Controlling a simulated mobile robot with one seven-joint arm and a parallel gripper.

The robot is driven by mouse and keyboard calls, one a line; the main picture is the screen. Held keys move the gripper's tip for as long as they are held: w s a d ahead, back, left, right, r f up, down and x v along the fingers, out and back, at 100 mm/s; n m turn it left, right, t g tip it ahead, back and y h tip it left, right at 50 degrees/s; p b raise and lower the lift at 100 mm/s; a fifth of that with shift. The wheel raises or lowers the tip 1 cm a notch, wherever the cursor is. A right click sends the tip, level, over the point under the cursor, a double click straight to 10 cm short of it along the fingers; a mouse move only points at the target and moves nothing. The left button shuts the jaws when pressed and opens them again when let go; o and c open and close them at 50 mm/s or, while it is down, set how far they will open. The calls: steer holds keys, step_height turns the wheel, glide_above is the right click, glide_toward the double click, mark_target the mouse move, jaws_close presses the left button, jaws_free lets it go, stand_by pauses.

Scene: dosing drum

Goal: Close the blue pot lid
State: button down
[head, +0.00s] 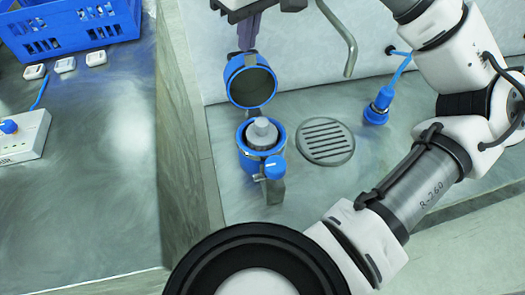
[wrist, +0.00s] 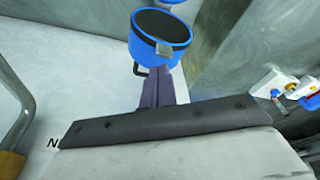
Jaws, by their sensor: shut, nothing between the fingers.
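The blue pot (head: 247,165) stands on the metal surface with a grey rounded piece in its mouth. Its lid (head: 251,84) stands raised at the far side of the pot, its dark inner face toward the head camera. The lid also shows in the wrist view (wrist: 160,52) as a blue ring with a dark middle. My gripper (head: 248,44) is just behind the lid's upper edge, with its purple fingers together and empty. In the wrist view the fingers (wrist: 158,78) point at the lid. I cannot tell whether they touch it. The pot is mostly hidden there.
A round slotted drain (head: 325,141) lies right of the pot. A bent metal pipe (head: 340,38) hangs behind it, and a blue plug-like fitting (head: 378,107) stands further right. A low wall (head: 186,130) separates the left surface, which holds a blue crate (head: 68,28).

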steer(key=shift+f, duration=0.15)
steer(key=shift+b+x, duration=0.4)
steer(key=shift+x, duration=0.4)
steer(key=shift+s+d, duration=0.1)
